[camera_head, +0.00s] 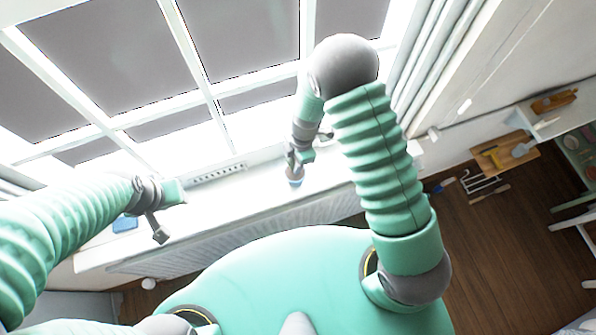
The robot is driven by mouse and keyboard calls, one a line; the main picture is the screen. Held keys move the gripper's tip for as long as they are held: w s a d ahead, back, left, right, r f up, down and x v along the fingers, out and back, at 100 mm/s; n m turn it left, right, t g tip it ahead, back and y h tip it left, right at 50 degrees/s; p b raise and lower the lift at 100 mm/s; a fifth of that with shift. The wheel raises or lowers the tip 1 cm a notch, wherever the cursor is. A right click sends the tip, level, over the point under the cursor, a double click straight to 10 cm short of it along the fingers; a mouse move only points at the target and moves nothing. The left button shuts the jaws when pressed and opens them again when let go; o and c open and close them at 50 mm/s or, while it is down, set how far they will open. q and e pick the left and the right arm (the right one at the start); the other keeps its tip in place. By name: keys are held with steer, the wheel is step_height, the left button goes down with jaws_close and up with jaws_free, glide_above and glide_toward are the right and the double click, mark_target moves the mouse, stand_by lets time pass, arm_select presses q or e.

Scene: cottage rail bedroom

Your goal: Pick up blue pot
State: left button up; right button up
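A wooden board (505,152) with items sits at the right. Dark wooden floor is below.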

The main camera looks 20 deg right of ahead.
steer(key=shift+a, duration=0.45)
steer(key=c, duration=0.5)
steer(key=shift+s+a+r, duration=0.1)
steer(key=shift+a+r, duration=0.1)
steer(key=shift+a, duration=0.4)
steer(key=shift+d+f, duration=0.1)
steer(key=shift+d, duration=0.7)
arm_select(q)
steer(key=shift+a+f, duration=0.15)
steer(key=shift+a, duration=0.9)
arm_select(e)
steer(key=shift+a, duration=0.6)
